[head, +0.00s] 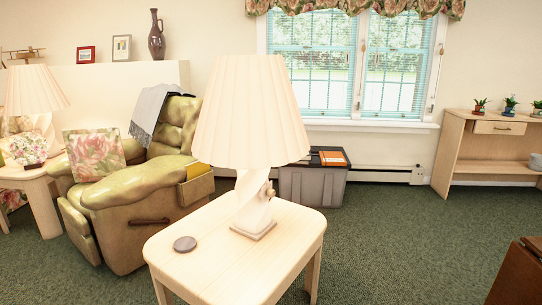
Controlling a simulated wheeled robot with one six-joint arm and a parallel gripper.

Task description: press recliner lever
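A green leather recliner (130,205) stands at the left in the head view, behind a small side table. A floral pillow (94,155) rests on its seat side and a grey throw (153,110) hangs over its back. A dark lever or handle (150,221) shows low on the recliner's near side, to the left of the side table. My gripper is not in view.
The pale side table (205,242) holds a large lamp (250,120) and a round dark coaster (185,244). A grey bin (312,188) stands behind it. Green carpet (400,245) is open at the right, with a brown wooden piece (520,277) at the lower right corner.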

